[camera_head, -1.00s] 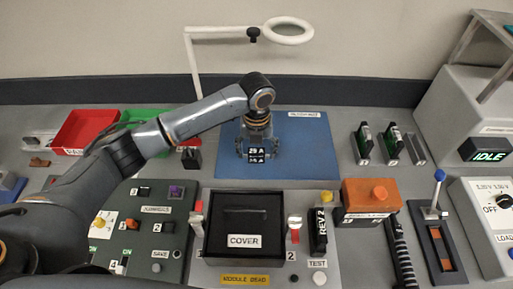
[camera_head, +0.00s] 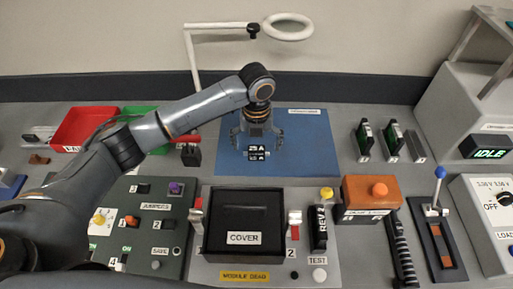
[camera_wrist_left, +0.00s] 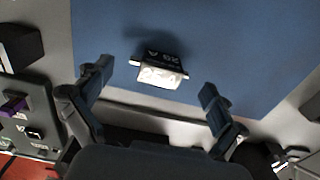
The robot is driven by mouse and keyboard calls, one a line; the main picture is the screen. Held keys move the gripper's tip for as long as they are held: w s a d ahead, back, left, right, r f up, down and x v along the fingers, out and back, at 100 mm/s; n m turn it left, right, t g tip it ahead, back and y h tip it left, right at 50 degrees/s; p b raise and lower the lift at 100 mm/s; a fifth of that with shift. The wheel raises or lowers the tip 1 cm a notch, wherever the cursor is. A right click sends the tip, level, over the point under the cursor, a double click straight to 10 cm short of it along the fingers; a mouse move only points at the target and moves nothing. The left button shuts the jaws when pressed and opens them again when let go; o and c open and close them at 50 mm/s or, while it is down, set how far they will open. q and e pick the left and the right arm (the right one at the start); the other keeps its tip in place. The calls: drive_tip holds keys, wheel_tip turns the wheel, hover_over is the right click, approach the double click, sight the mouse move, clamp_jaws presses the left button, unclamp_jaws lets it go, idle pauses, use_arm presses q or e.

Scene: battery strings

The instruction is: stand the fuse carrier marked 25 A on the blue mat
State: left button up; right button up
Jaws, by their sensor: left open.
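The fuse carrier marked 25 A (camera_head: 257,153) is a small black block with white labels. It stands on the blue mat (camera_head: 305,150), left of the mat's middle, and also shows in the left wrist view (camera_wrist_left: 160,69). My left gripper (camera_head: 258,138) is above and around it in the head view. In the left wrist view my left gripper's two fingers (camera_wrist_left: 155,82) are spread wide, one on each side of the carrier, with clear gaps and no contact. My right gripper is not in view.
A black box marked COVER (camera_head: 243,226) stands in front of the mat. A red bin (camera_head: 84,130) and a green bin (camera_head: 140,118) are at the left. An orange box (camera_head: 371,193) and upright green-and-black cards (camera_head: 392,140) are at the right. A white ring lamp (camera_head: 287,27) rises behind.

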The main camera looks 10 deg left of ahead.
sight(257, 148)
use_arm(q)
wheel_tip(257, 148, up, 11)
drive_tip(key=b, duration=0.2)
drive_tip(key=shift+f, duration=0.2)
drive_tip(key=shift+f, duration=0.1)
